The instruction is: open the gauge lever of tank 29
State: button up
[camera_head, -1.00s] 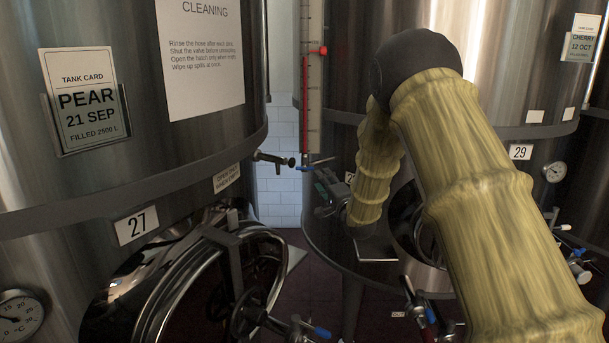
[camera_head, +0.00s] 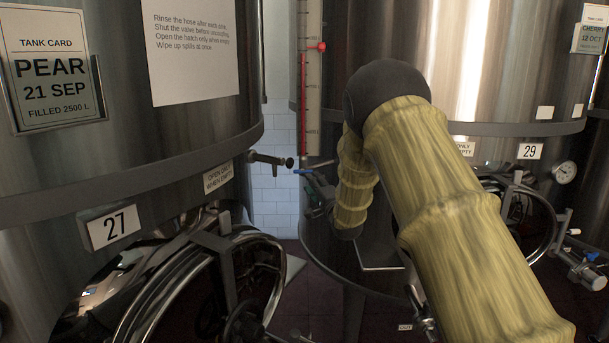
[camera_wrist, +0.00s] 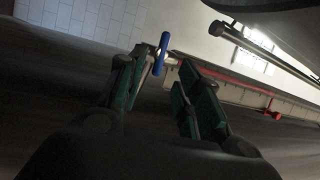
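The gauge lever (camera_head: 303,171) has a small blue handle and sits at the foot of the sight gauge (camera_head: 312,80) on tank 29 (camera_head: 400,35). The gauge has a red column and a red marker. My gripper (camera_head: 316,188) is just below and right of the lever in the head view, partly hidden by my own arm. In the wrist view, my gripper (camera_wrist: 160,80) is open with its fingers apart. The blue lever handle (camera_wrist: 161,53) shows between the fingertips, nearer the left finger. Whether they touch, I cannot tell.
Tank 27 (camera_head: 130,150) stands at left with a round hatch (camera_head: 200,290). A dark valve fitting (camera_head: 268,159) points from its side toward the gauge lever, close by. Tank 29's number plate (camera_head: 530,151) is at right. A narrow gap with white tiled wall (camera_head: 275,205) separates the tanks.

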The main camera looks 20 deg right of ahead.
aim_at(303, 171)
jog(key=p+x, duration=0.1)
jog(key=x, duration=0.5)
jog(key=shift+w, duration=0.25)
jog(key=shift+a+r, duration=0.1)
grip_shut()
